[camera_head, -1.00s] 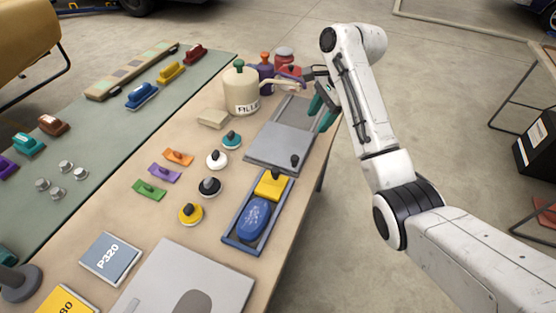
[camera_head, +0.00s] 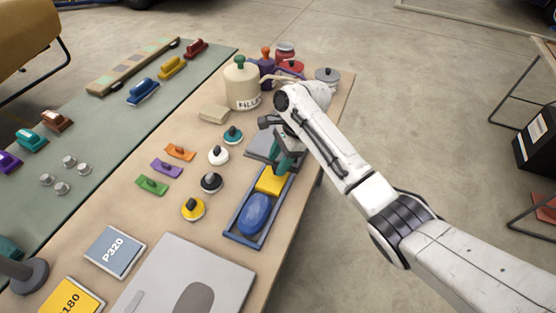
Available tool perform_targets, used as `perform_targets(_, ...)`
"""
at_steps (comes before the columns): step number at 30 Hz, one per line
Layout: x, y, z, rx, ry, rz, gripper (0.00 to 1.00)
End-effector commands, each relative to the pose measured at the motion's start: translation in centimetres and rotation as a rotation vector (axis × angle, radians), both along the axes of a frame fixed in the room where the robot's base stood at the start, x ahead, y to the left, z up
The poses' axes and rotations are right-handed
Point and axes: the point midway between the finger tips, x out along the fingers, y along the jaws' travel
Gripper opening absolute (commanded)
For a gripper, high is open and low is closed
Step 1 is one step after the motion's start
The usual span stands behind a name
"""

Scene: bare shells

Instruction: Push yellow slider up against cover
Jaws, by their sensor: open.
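The yellow slider (camera_head: 271,181) lies in the far part of a narrow blue tray (camera_head: 232,236), just beyond a blue oval block (camera_head: 254,213). A grey flat plate (camera_head: 257,147), which looks like the cover, adjoins the tray's far end. My gripper (camera_head: 286,160), with green fingers pointing down, is open over the plate's near part, just beyond the yellow slider. I cannot tell whether the fingers touch the slider or the plate.
Knobbed discs, such as a white one (camera_head: 218,155) and a yellow one (camera_head: 193,208), stand left of the tray. A cream filler pot (camera_head: 241,88) and a grey lidded pot (camera_head: 327,76) stand at the far end. The table's right edge is close to the tray.

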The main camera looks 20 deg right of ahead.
Motion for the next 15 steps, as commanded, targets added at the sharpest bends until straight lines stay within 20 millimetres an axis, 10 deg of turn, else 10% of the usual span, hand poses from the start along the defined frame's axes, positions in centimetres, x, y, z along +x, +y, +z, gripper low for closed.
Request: perform_targets(15, 0.00, 0.32, -0.78, 0.000, 0.000, 0.001, 0.42)
